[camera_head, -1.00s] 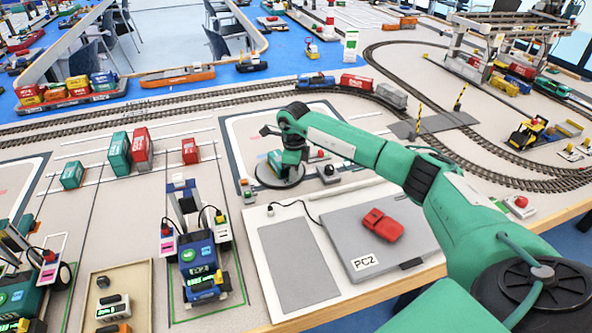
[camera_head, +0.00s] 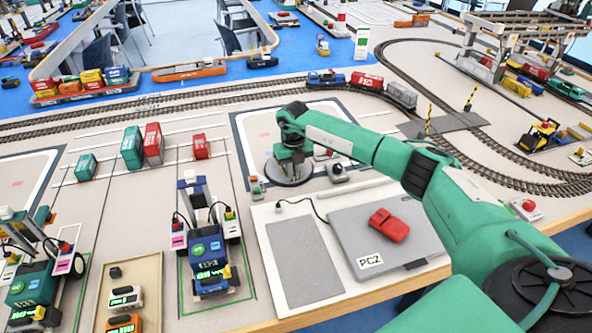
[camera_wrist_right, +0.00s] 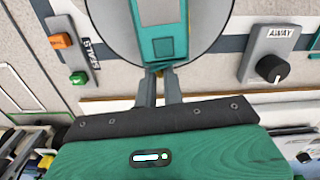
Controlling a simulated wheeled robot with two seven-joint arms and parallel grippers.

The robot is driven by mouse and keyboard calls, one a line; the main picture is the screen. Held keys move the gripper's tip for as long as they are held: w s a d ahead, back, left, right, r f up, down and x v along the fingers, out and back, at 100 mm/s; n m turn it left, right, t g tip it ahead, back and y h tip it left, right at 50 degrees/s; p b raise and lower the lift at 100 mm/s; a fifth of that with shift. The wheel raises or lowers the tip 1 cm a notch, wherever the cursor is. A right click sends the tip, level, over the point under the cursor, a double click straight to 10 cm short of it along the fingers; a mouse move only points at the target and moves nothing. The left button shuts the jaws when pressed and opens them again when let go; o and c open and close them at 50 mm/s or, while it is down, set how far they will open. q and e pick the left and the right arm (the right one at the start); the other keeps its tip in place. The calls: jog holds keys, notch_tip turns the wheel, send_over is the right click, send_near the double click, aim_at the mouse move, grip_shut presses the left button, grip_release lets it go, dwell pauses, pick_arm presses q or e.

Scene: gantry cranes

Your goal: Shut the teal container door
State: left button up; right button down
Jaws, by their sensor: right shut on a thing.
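The teal container (camera_wrist_right: 160,15) stands on a round grey turntable (camera_wrist_right: 105,30) in the right wrist view, with a pale panel showing between its teal sides. Its teal door (camera_wrist_right: 162,45) is at the near end, by my fingertips. My right gripper (camera_wrist_right: 158,76) is shut on the door's near edge; the exact contact is small and partly hidden. In the head view my right gripper (camera_head: 291,160) is over the turntable (camera_head: 289,178) and hides most of the container. How far the door stands open is unclear. My left gripper is not in view.
A black knob box (camera_wrist_right: 270,65) marked AWAY stands right of the turntable, and a box with orange and green buttons (camera_wrist_right: 68,50) stands left. Small cranes (camera_head: 200,240) stand left.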

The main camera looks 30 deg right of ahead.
jog(key=shift+w+a+f+m, duration=0.1)
jog(key=shift+w+a+m, duration=0.1)
jog(key=shift+m, duration=0.8)
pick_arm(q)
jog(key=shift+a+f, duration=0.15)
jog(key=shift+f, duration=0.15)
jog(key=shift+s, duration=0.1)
pick_arm(e)
jog(key=shift+w+m, duration=0.1)
jog(key=shift+m, duration=0.2)
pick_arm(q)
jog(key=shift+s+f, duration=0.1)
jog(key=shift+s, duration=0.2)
pick_arm(e)
jog(key=c, duration=1.5)
grip_release()
